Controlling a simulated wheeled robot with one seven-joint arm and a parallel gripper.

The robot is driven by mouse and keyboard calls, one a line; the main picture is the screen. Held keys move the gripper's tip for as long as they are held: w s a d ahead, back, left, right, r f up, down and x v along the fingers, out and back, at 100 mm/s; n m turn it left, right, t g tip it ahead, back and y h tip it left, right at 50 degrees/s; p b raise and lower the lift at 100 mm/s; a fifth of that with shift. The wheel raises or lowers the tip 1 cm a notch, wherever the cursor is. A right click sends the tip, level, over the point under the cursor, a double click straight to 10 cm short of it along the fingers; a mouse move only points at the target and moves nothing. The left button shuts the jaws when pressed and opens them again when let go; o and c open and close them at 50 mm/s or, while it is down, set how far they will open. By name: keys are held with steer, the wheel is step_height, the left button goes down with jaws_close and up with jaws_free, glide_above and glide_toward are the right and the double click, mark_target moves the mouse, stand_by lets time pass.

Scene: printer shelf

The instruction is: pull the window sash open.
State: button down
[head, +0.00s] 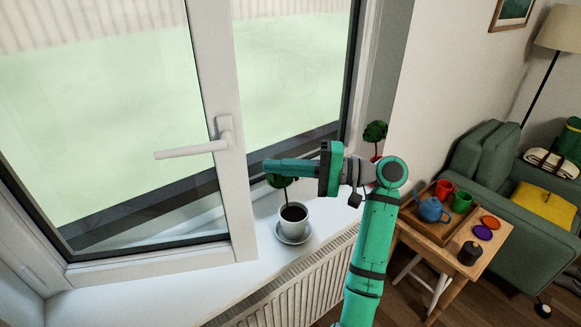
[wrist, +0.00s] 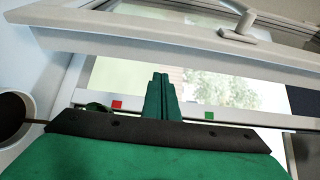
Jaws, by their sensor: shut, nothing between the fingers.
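The white window sash (head: 222,130) stands swung inward over the sill at the left, with a gap between its free edge and the fixed frame (head: 362,75). Its white handle (head: 195,148) lies level, pointing left. My green gripper (head: 268,166) is shut and empty, pointing left, just right of the sash's free edge in the head view. I cannot tell whether it touches the sash. In the wrist view, the closed fingers (wrist: 160,78) point toward the sash (wrist: 130,35), whose handle (wrist: 238,22) shows at upper right.
A potted plant in a white cup (head: 295,222) stands on the white sill (head: 150,300) below my gripper. Another small plant (head: 375,132) is behind my arm. A radiator (head: 300,290) is under the sill. At right are a side table with a blue teapot (head: 432,210) and a green sofa (head: 530,225).

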steer(key=shift+s+a, duration=1.65)
steer(key=shift+a, duration=0.3)
